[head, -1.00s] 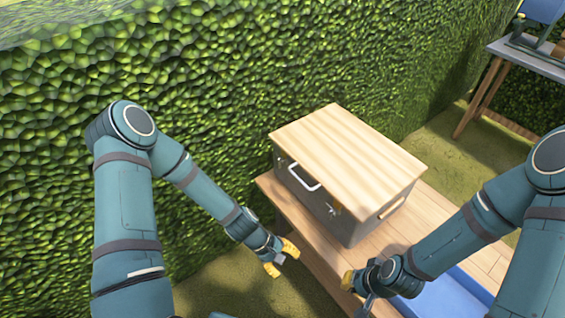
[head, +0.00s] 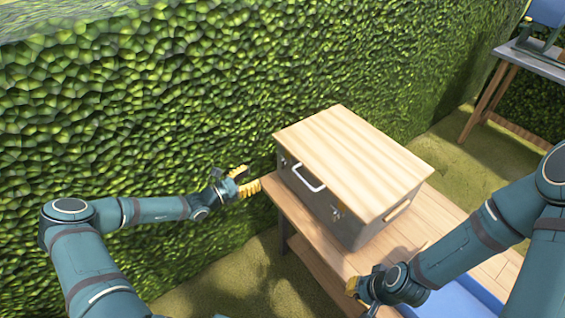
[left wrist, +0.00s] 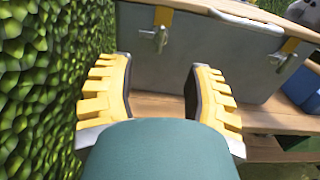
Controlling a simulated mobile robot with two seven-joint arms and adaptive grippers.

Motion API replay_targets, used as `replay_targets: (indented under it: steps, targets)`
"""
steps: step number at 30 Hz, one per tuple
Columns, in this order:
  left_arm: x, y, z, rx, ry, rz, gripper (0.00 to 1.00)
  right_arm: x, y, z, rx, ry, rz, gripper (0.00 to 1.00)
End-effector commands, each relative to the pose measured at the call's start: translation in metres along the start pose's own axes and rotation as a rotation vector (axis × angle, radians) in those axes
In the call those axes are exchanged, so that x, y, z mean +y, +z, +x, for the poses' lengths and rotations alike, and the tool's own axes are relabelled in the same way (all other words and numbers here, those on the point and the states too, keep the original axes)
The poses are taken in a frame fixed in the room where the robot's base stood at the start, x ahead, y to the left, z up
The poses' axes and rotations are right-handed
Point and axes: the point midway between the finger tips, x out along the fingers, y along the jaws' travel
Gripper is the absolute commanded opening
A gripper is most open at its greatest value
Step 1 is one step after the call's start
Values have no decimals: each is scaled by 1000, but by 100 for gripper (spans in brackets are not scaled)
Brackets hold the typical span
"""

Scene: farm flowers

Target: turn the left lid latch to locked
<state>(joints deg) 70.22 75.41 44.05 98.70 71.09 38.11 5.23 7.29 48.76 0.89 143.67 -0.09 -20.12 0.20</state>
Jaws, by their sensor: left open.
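A grey box (head: 318,205) with a pale wooden lid (head: 350,155) stands on a wooden bench. Its front has a white handle (head: 309,178) between two metal latches. The left latch (head: 283,161) is small in the head view. In the left wrist view the left latch (left wrist: 160,40) hangs below a yellow patch at the lid edge. My left gripper (head: 245,180) is open and empty, left of the box and apart from it. In the left wrist view its yellow fingers (left wrist: 160,95) are spread below the latch. My right gripper (head: 354,287) is low before the bench; its jaw gap is unclear.
The right latch (head: 337,213) is near the box's front right corner. The bench (head: 425,235) has bare wood right of the box and a blue tray (head: 455,302) at the front. A green hedge (head: 130,120) rises close behind my left arm.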

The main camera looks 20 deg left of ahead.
Motion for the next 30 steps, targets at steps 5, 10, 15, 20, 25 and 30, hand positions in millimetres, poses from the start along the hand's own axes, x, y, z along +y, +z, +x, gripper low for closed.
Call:
replay_targets:
  steps: [5,10,15,20,25,30]
  targets:
    - [-2,-2,33,-1,-6,1,51,2,-1,6,3,0,0,0]
    - [-3,-2,67,0,-7,1,51,5,-1,12,6,0,-1,0]
    - [-3,-2,98,2,-7,1,51,7,-2,18,9,0,-1,0]
    - [-3,-2,117,2,-6,2,51,8,-2,22,11,1,-1,0]
    - [-3,-1,126,3,-6,2,51,9,-3,23,12,1,-2,0]
    - [-3,-1,127,3,-5,2,51,9,-3,23,12,1,-2,0]
